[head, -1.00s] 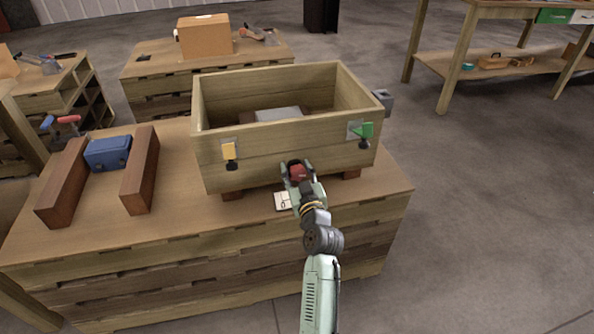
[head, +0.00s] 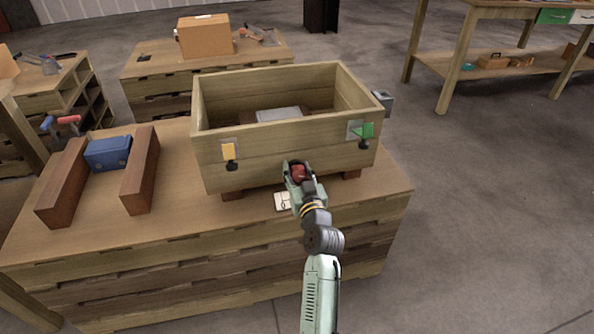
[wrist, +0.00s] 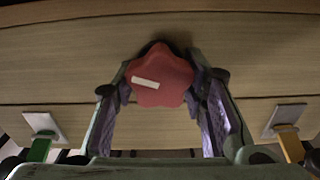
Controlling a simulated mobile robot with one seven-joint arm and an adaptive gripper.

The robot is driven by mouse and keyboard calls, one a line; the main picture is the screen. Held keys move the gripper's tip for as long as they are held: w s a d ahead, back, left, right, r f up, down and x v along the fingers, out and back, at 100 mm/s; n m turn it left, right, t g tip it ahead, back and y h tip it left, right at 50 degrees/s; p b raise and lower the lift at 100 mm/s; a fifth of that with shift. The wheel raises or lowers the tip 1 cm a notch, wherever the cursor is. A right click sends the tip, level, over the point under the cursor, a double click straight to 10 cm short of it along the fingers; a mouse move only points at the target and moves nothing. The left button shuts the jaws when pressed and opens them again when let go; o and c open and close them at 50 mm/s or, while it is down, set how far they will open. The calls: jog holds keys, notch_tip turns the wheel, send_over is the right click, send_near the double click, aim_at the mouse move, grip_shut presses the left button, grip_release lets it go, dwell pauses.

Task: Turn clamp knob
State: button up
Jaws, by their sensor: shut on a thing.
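The clamp knob (wrist: 160,76) is red and lobed, with a white bar mark that lies slightly tilted in the wrist view. It sits on the front wall of a wooden box (head: 285,148), low and near the middle. My gripper (wrist: 160,90) is shut on the knob, with one finger on each side of it. In the head view my gripper (head: 297,169) hides much of the knob, and only a patch of red shows between the fingers.
A yellow latch (head: 229,151) and a green latch (head: 362,130) flank the knob on the box front. A white card (head: 283,201) lies on the bench beside my wrist. A blue block (head: 108,153) sits between two brown bars at the left.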

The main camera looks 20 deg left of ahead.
jog(key=shift+m+p, duration=0.3)
jog(key=shift+m, duration=1.6)
jog(key=shift+d, duration=0.1)
jog(key=shift+f, duration=0.1)
jog(key=o, duration=1.2)
jog(key=v, duration=1.2)
jog(key=shift+w, duration=0.1)
